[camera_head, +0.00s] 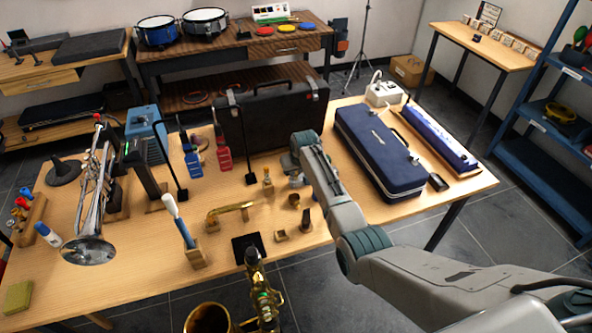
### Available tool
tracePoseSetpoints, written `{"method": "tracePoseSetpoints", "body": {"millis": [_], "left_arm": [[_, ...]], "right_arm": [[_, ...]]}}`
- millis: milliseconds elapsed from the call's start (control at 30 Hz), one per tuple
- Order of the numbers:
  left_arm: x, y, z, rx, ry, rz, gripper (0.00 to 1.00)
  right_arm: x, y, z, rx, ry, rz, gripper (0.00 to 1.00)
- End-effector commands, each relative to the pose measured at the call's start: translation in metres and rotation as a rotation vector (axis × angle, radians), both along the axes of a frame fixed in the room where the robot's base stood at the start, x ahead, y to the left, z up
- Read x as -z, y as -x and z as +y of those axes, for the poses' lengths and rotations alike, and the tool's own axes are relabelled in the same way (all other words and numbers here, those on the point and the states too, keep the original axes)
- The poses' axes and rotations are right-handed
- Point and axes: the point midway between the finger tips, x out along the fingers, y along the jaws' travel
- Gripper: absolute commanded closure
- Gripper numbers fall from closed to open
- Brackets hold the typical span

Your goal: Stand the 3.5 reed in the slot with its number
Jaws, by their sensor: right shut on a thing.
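My right gripper (297,181) is over the middle of the wooden table (335,245), its wrist seen from above and behind. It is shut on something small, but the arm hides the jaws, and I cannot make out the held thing. No reed marked 3.5 can be picked out at this size. Small wooden pieces stand near the gripper: one upright piece (305,220), a low block (281,236) and a small piece (268,179). No slot numbers are readable. Pale blocks (507,40) stand in a row on the far right table, their markings too small to read. My left gripper is out of view.
A black case (270,115) stands behind the gripper, and a navy case (378,150) lies to its right. A brass tube (230,211), a silver trumpet (93,200) and upright stands crowd the left. A saxophone (262,295) rises at the front edge. The table's front right is bare.

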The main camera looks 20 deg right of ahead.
Motion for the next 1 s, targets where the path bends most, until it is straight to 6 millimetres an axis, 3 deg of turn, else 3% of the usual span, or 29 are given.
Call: {"method": "tracePoseSetpoints", "body": {"millis": [433, 467, 567, 1000], "left_arm": [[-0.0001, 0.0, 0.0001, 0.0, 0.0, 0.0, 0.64], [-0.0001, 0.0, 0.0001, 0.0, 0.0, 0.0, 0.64], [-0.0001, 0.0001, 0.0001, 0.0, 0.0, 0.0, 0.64], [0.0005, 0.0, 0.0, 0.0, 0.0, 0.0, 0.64]], "right_arm": [[-0.0004, -0.0001, -0.0001, 0.0, 0.0, 0.0, 1.0], [-0.0004, -0.0001, -0.0001, 0.0, 0.0, 0.0, 0.83], [-0.0004, -0.0001, -0.0001, 0.0, 0.0, 0.0, 0.63], [-0.0067, 0.0023, -0.0001, 0.0, 0.0, -0.002, 0.61]]}}
